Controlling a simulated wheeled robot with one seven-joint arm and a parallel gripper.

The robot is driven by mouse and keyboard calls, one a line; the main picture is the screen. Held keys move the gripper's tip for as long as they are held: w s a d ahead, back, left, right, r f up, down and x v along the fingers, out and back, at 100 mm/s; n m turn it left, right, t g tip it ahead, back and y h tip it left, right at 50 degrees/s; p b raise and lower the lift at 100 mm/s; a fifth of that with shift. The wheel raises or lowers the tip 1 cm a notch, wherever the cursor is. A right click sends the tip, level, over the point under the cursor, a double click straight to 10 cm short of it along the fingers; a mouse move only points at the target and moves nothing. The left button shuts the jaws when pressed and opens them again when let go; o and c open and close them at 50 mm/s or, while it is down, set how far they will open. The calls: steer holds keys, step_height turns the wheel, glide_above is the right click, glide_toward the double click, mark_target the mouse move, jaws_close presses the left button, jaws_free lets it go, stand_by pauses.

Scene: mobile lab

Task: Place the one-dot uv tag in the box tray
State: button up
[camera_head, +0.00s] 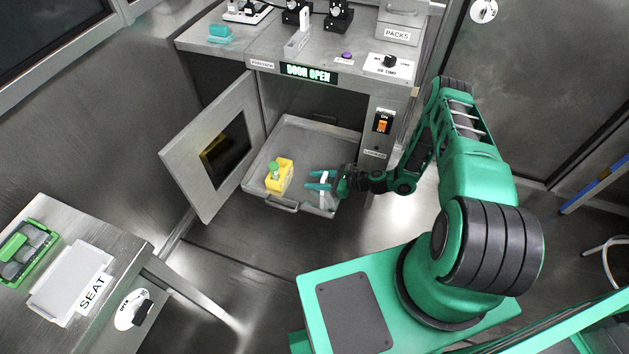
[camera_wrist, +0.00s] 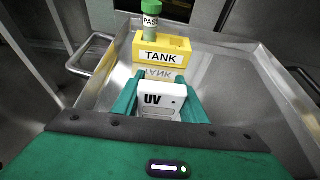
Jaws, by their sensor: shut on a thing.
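My gripper (camera_head: 312,181) is shut on a white tag marked UV (camera_wrist: 158,100), with one green finger on each side of it. The tag's dot marking is too small to read surely. In the head view the tag (camera_head: 323,177) is a small white patch between the fingers. The box tray (camera_head: 300,140) is a grey metal tray pulled out of the open box. My gripper is over the tray's right part; I cannot tell whether the tag touches the tray floor. The tray wall also shows in the wrist view (camera_wrist: 282,95).
A yellow TANK block (camera_head: 285,180) holding a green-capped tube (camera_wrist: 150,20) stands in the tray's left part. The box door (camera_head: 215,150) is swung open at left, and a display reads DOOR OPEN (camera_head: 309,73). A PACKS box (camera_head: 398,33) stands on top.

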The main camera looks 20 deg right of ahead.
steer(key=o, duration=1)
steer(key=v, duration=1.2)
steer(key=shift+s+f, duration=0.1)
steer(key=shift+d+r+n, duration=0.15)
steer(key=shift+r+n, duration=0.15)
steer(key=shift+r, duration=0.05)
steer(key=s+d+r+n+g+h, duration=0.25)
steer(key=r+n, duration=0.25)
steer(key=r, duration=0.5)
steer(key=s+d+r+n+g+h, duration=0.2)
steer(key=d+r+n, duration=0.2)
steer(key=r, duration=0.6)
steer(key=s+d+r+n+g+h, duration=0.25)
steer(key=d+r+n, duration=0.2)
steer(key=r, duration=0.45)
steer(key=s+r+n+h, duration=0.1)
steer(key=s+r, duration=0.5)
steer(key=s, duration=0.2)
steer(key=s+r+n+h, duration=0.1)
steer(key=s+r+n, duration=0.1)
steer(key=s+r, duration=0.5)
steer(key=s+r+n+h, duration=0.1)
steer(key=s+r, duration=0.6)
steer(key=s, duration=0.2)
steer(key=shift+s+a+n+g+h, duration=0.25)
steer(key=shift+s+n+g+h, duration=0.05)
steer(key=shift+n+g, duration=0.1)
